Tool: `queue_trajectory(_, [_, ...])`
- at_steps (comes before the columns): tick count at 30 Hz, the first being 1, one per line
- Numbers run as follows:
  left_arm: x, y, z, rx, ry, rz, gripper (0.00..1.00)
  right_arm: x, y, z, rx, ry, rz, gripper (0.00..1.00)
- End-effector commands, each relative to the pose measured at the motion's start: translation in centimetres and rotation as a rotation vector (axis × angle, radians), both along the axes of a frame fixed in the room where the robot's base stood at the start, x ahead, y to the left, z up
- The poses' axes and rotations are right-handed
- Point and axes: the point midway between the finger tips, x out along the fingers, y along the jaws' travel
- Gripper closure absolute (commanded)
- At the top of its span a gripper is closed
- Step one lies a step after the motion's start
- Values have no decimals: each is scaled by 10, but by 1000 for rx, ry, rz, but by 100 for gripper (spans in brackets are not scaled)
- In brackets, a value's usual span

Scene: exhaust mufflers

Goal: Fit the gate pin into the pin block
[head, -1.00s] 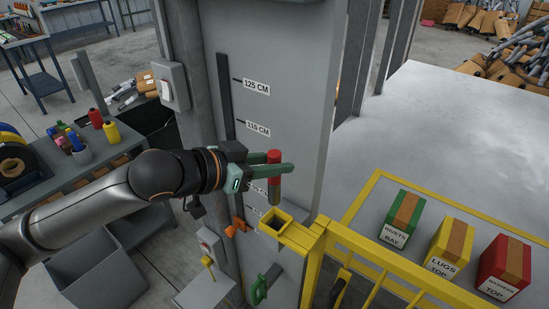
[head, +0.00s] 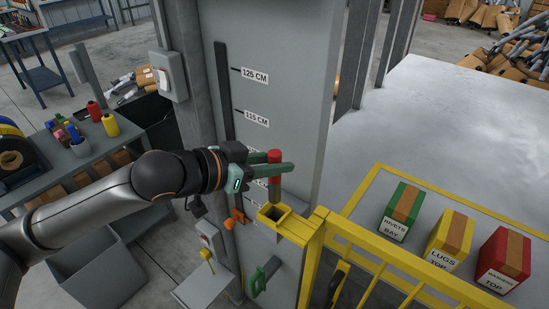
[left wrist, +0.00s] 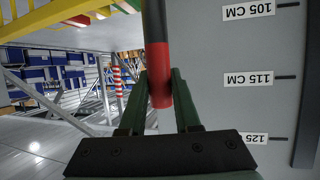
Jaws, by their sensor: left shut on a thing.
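The gate pin (head: 275,188) has a red upper part and a grey shaft and hangs upright. My left gripper (head: 280,169) is shut on its red part. The pin block (head: 292,232) is a yellow square socket with an open top, at the gate post just below the pin. The shaft's lower end appears just above the block's far rim; I cannot tell how well it lines up in depth. In the left wrist view, the green fingers (left wrist: 160,100) flank the red part, and the pin's shaft (left wrist: 154,22) runs up out of frame. My right gripper is not in view.
A grey column with height labels (head: 256,118) stands right behind the pin. The yellow gate rail (head: 400,258) runs right from the block. An orange piece (head: 238,216) and a green handle (head: 264,277) sit close by. Labelled boxes (head: 450,240) stand at right.

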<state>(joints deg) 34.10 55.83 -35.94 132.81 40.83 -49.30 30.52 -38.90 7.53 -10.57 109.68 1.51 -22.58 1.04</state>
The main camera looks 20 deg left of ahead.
Motion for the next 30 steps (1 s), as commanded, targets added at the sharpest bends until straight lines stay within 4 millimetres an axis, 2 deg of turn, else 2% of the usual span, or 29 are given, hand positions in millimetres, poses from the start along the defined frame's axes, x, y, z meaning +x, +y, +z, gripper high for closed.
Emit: queue_trajectory(30, [0, 0, -63, -1, 0, 0, 100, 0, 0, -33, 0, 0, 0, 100])
